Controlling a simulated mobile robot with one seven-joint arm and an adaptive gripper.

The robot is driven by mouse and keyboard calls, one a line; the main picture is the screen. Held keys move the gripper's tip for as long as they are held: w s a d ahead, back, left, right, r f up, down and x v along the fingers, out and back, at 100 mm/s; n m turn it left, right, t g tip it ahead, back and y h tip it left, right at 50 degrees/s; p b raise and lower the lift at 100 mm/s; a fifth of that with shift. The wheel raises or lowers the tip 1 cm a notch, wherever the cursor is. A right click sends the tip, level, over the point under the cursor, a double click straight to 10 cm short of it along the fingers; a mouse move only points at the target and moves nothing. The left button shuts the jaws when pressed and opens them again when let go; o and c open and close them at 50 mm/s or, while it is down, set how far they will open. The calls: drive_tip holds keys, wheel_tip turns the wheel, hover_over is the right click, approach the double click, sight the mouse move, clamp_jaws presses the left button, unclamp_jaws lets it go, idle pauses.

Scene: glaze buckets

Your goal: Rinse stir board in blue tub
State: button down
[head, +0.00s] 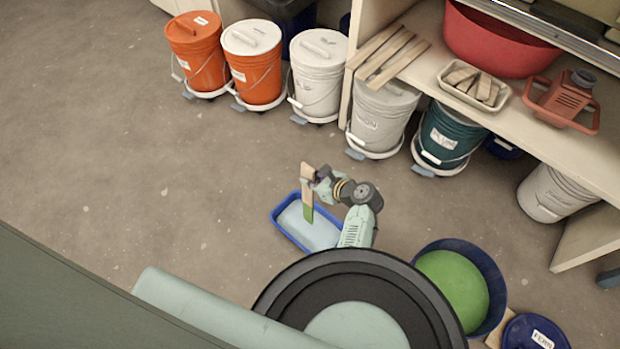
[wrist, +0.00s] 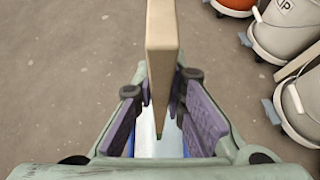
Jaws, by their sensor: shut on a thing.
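The stir board (head: 307,190) is a tan wooden slat held upright, with a green glaze-coated lower end. My gripper (head: 318,187) is shut on it around the middle. In the wrist view the board (wrist: 163,50) stands between the purple pads of my gripper (wrist: 162,110). The blue tub (head: 281,228) is a rectangular basin of pale water on the floor, below my gripper. The board's green end shows over the water; I cannot tell whether it touches it. In the wrist view the tub is mostly hidden behind the gripper and board.
A round blue bucket of green glaze (head: 487,262) stands at right, near a blue lid (head: 535,333). Several lidded buckets on dollies line the back, including an orange one (head: 196,50). A shelf (head: 480,100) holds spare slats (head: 388,55). Floor to the left is clear.

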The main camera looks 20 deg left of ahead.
sight(313, 198)
drive_tip(key=shift+f+b, duration=3.25)
drive_tip(key=shift+f, duration=2.5)
drive_tip(key=shift+d, duration=0.1)
